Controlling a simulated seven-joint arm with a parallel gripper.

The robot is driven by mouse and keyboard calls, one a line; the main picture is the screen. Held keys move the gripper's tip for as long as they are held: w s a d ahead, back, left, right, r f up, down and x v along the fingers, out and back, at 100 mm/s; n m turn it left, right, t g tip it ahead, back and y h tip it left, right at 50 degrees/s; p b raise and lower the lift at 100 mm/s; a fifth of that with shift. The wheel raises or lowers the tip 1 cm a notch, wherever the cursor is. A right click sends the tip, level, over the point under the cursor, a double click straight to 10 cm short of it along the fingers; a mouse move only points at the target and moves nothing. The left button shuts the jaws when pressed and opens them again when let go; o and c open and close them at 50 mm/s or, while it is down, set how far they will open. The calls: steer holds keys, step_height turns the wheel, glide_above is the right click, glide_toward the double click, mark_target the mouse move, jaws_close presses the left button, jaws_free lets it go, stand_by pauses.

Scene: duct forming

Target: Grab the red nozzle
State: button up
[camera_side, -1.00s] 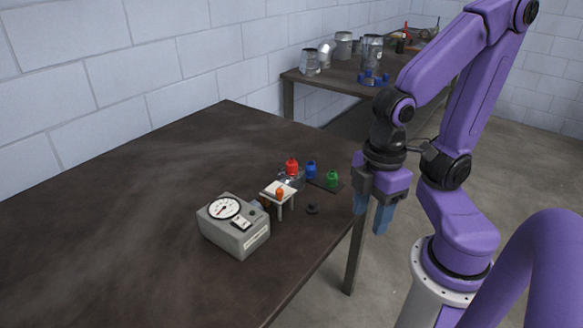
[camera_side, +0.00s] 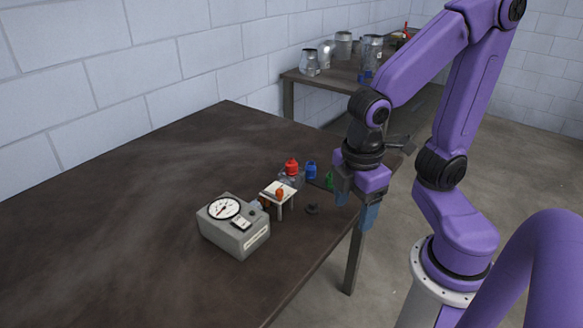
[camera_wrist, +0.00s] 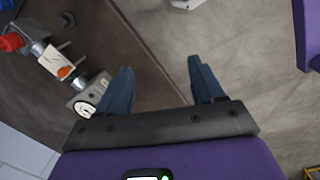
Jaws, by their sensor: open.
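The red nozzle (camera_side: 291,167) stands upright on the dark table, at the back of a small group of parts near the table's right side. In the wrist view the red nozzle (camera_wrist: 10,42) is at the far left edge, partly cut off. My gripper (camera_side: 355,206) is open and empty. It hangs near the table's right edge, to the right of the red nozzle and apart from it. In the wrist view the blue fingers of my gripper (camera_wrist: 160,68) are spread with nothing between them.
A blue nozzle (camera_side: 311,170) stands right of the red one, and a green nozzle (camera_side: 329,180) is partly hidden by my gripper. A small white stand (camera_side: 277,190) holds an orange piece (camera_side: 279,194). A grey gauge box (camera_side: 233,225) is in front. The table's left is clear.

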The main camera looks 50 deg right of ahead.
steer(key=w+f+n+h, duration=0.1)
steer(key=w+n+h, duration=0.35)
steer(key=w, duration=1.35)
steer(key=h, duration=0.7)
glide_toward(288, 164)
steer(key=x, duration=0.4)
steer(key=shift+w+d, duration=0.1)
steer(key=shift+d, duration=0.4)
steer(key=shift+f+x, duration=0.25)
steer(key=shift+x, duration=2.4)
steer(key=shift+a, duration=0.15)
steer(key=shift+r, duration=0.1)
steer(key=c, duration=1.1)
